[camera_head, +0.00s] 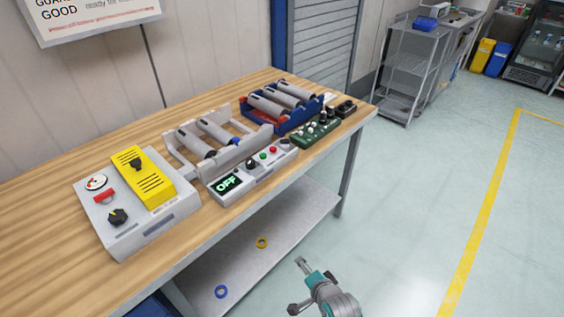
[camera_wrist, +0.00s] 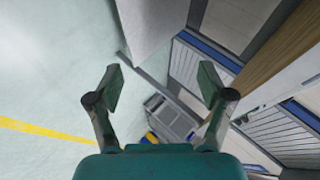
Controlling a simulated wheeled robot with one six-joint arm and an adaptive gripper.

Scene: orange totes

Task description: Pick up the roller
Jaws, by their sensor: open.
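Several grey rollers are on the wooden workbench in the head view. Some rollers (camera_head: 215,131) lie in a light grey frame near the middle of the bench. More rollers (camera_head: 279,100) lie in a blue rack (camera_head: 272,124) farther back. I cannot tell which one the task means. My gripper (camera_head: 304,265) is in front of the bench, over the floor side, apart from all rollers. In the wrist view my gripper (camera_wrist: 160,82) is open with nothing between its fingers, and no roller shows there.
The workbench (camera_head: 60,215) also holds a grey box with a yellow cover (camera_head: 143,178), a control panel reading OFF (camera_head: 228,184) and a green board (camera_head: 317,134). A blue ring (camera_head: 221,292) and a yellow ring (camera_head: 262,242) lie on the lower shelf. Open floor is at right.

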